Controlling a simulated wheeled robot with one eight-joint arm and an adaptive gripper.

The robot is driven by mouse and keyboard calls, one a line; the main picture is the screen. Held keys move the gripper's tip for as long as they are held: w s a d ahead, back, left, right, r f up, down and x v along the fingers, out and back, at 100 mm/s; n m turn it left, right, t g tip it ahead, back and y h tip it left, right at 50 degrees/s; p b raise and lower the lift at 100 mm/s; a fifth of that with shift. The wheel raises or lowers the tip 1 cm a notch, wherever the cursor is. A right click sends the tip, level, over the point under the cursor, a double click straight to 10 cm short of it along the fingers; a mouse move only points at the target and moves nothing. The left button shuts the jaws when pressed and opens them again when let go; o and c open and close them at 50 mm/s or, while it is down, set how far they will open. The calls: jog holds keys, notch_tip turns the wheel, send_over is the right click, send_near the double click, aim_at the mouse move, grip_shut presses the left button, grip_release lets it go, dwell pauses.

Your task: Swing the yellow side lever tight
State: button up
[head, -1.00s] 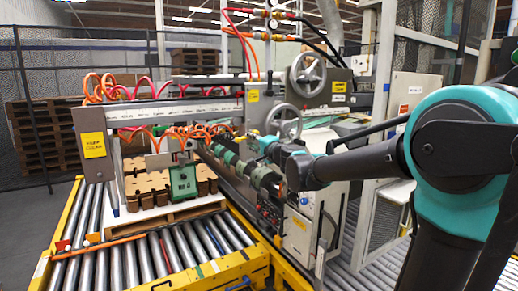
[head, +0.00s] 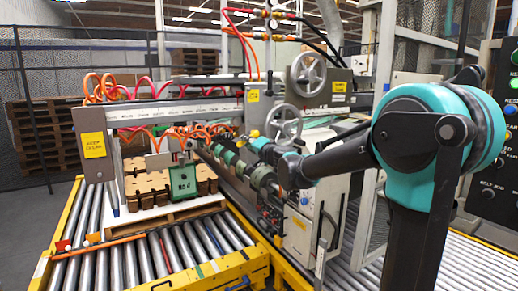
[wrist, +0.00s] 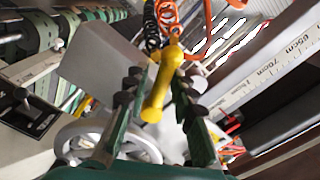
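The yellow side lever (wrist: 162,85) is a short rounded handle. In the wrist view it shows between the two green fingers of my gripper (wrist: 160,77), slanting up to the right. My gripper is open, with a visible gap between the lever and each finger. I cannot tell how deep the lever sits between the fingers. In the head view a small yellow spot (head: 255,134) beside the machine rail looks like the lever. My gripper is small and hard to make out there, close to that spot.
A grey handwheel (wrist: 90,135) lies behind the left finger in the wrist view. A beam with a centimetre scale (wrist: 265,65) runs along the right. Coiled hoses (wrist: 160,18) hang just beyond the lever. A grey block (wrist: 105,62) stands close on the left.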

jog(key=w+d+f+n, duration=0.3)
jog(key=d+n, duration=0.1)
jog(key=n, duration=0.9)
jog(key=v, duration=0.9)
jog(key=shift+s+r, duration=0.2)
jog(key=s+d+f+m+g+h, duration=0.1)
jog(key=s+d+f+g, duration=0.2)
jog(key=s+f, duration=0.6)
jog(key=s+d+f+m+g+h, duration=0.15)
jog(key=s+f+g, duration=0.25)
jog(key=s+f, duration=0.55)
jog(key=s+d+f+m+g+h, duration=0.3)
jog(key=s+d+f+m+h, duration=0.2)
jog(key=s+d+f, duration=0.9)
jog(key=shift+s+d+f+g+h, duration=0.2)
jog(key=shift+d+f+g+h, duration=0.2)
jog(key=shift+d+f+h, duration=0.7)
